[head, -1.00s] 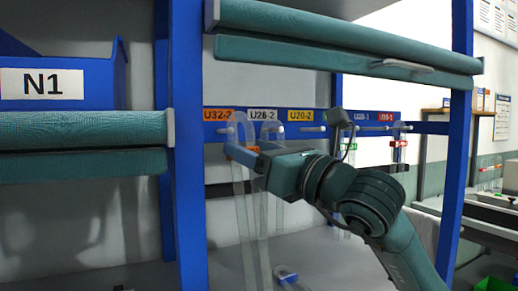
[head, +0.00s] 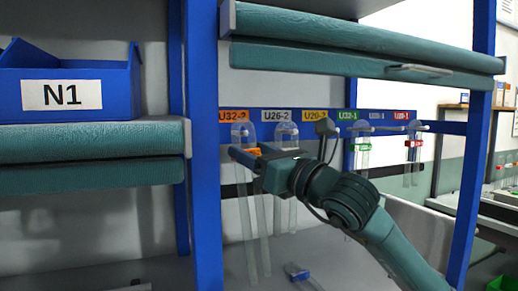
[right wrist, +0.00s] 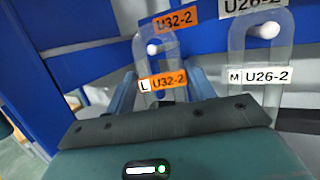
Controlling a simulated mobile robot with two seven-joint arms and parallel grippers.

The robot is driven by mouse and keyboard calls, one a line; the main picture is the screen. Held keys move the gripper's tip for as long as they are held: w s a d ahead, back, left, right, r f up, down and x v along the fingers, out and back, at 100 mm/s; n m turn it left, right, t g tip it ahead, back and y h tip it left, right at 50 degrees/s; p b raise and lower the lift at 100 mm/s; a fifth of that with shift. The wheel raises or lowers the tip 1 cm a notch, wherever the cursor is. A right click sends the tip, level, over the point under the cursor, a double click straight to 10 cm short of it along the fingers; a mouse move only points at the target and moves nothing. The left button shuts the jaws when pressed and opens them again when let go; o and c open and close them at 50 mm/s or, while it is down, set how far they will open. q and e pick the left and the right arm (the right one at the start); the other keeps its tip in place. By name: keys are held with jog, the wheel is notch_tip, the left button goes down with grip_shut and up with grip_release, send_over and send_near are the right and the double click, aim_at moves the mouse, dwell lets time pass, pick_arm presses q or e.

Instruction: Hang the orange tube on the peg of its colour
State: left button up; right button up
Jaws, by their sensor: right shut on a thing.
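The orange tube (right wrist: 163,82) is a clear loop with an orange U32-2 tag. My right gripper (head: 246,155) is shut on it near the tag, and it hangs down below the fingers in the head view (head: 246,225). The orange U32-2 label (head: 233,116) on the blue rail marks its peg (right wrist: 152,48). In the right wrist view the peg's white tip shows inside the tube's upper loop. I cannot tell whether the peg passes through the loop or lies behind it. My left gripper is not in view.
A clear tube tagged U26-2 (right wrist: 257,76) hangs close on the right. Tubes with green (head: 361,148) and red (head: 413,144) tags hang farther right. A blue upright (head: 203,150) stands close on the left. A blue-ended object (head: 297,272) lies below.

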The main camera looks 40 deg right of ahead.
jog(key=shift+w+d+p, duration=0.15)
jog(key=shift+w+p, duration=0.15)
jog(key=shift+w, duration=0.2)
jog(key=shift+w+d+f+b, duration=0.15)
jog(key=shift+w+f+b, duration=0.4)
jog(key=shift+b, duration=0.2)
jog(key=shift+w, duration=0.1)
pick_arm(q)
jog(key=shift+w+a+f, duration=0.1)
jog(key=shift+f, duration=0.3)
pick_arm(e)
jog(key=shift+w+f, duration=0.1)
jog(key=shift+w, duration=0.2)
jog(key=o, duration=0.9)
jog(key=shift+w+d, duration=0.1)
jog(key=o, duration=0.6)
jog(key=shift+o, duration=0.2)
pick_arm(q)
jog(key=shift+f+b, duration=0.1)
jog(key=shift+b, duration=0.25)
pick_arm(e)
jog(key=shift+s, duration=0.2)
